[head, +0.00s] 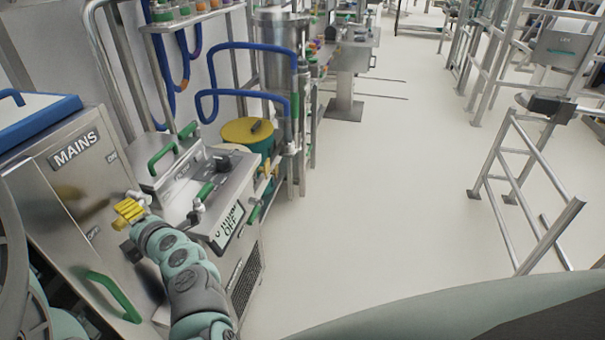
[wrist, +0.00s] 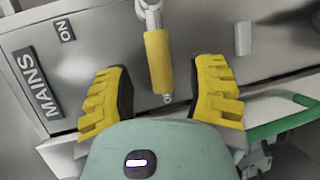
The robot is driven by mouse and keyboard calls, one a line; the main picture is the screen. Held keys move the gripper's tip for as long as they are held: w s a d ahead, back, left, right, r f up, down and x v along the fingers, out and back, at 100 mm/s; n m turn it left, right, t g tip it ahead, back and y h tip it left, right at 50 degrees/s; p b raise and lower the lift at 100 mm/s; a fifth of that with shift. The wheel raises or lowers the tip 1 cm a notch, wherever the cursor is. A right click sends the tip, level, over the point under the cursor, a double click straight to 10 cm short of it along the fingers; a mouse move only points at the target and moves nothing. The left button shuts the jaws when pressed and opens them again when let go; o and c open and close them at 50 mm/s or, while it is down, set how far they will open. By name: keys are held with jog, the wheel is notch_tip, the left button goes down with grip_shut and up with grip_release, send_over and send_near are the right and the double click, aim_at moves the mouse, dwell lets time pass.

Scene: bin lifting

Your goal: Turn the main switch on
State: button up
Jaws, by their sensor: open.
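The main switch is a lever with a yellow grip (wrist: 159,62) on a grey shaft, on the front of the metal MAINS cabinet (head: 75,185). In the wrist view the grip lies between the two yellow fingers of my gripper (wrist: 162,80), with a visible gap on each side. My gripper is open. In the head view my gripper (head: 130,210) is close to the cabinet front and hides most of the lever. The ON label (wrist: 65,30) is at upper left in the wrist view, near the MAINS plate (wrist: 37,82).
A green handle (head: 114,297) sits low on the cabinet, and it also shows at the right in the wrist view (wrist: 285,122). A metal control box (head: 215,180) with a black knob stands close right of my arm.

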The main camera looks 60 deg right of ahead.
jog(key=shift+x, duration=1.9)
grip_shut()
